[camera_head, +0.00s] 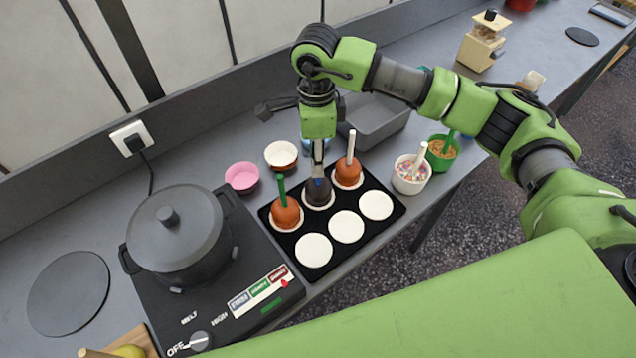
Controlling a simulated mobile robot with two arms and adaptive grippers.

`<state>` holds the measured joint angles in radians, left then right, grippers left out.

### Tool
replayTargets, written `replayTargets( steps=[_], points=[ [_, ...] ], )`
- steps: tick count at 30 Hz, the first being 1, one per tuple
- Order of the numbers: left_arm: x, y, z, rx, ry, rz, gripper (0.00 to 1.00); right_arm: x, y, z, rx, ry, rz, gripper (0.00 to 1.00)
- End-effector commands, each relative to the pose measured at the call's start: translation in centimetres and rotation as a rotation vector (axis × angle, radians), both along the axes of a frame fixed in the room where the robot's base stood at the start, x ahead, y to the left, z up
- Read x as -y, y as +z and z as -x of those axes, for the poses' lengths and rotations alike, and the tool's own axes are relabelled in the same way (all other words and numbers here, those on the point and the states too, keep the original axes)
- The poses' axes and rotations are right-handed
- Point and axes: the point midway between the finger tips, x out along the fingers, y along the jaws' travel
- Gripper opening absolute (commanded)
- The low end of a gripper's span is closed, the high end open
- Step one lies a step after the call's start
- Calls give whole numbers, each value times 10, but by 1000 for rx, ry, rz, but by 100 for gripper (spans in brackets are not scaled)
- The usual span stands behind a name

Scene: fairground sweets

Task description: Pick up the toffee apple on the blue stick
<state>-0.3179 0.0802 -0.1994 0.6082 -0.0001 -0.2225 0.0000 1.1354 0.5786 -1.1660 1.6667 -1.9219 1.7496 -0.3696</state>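The toffee apple on the blue stick (318,193) is dark brown and sits on a white paper round in the black tray (283,242), in the back row between two other apples. A short piece of its blue stick (318,182) shows. My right gripper (317,173) points down directly over this apple, its narrow grey fingers at the stick. They hide the stick's upper part, and I cannot tell whether they are closed on it. Orange-brown apples stand on either side, one with a green stick (281,190), one with a pale stick (350,148). My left gripper is out of view.
Three empty paper rounds fill the tray's front row. A black pot (175,230) stands on the hotplate (250,260) at left. Pink (242,176) and white (281,154) bowls and a grey bin (380,118) are behind. Sprinkle (408,184) and green (441,158) tubs stand at right.

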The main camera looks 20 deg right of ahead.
Motion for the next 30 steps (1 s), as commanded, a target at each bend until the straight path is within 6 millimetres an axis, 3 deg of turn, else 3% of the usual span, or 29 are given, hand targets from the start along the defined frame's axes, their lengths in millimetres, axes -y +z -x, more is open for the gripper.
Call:
replayTargets(
  steps=[7, 13, 21, 24, 30],
  points=[
    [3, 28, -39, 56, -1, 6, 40, 3, -23, 2, -7, -1, 2, 29],
    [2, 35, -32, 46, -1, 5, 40, 4, -49, 1, -3, 0, 0, 29],
    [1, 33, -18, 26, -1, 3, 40, 3, -54, 0, -1, 1, 0, 29],
    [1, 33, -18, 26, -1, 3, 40, 3, -53, 0, -1, 1, 0, 3],
    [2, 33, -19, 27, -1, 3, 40, 3, -53, 0, 0, 1, 0, 0]
  ],
)
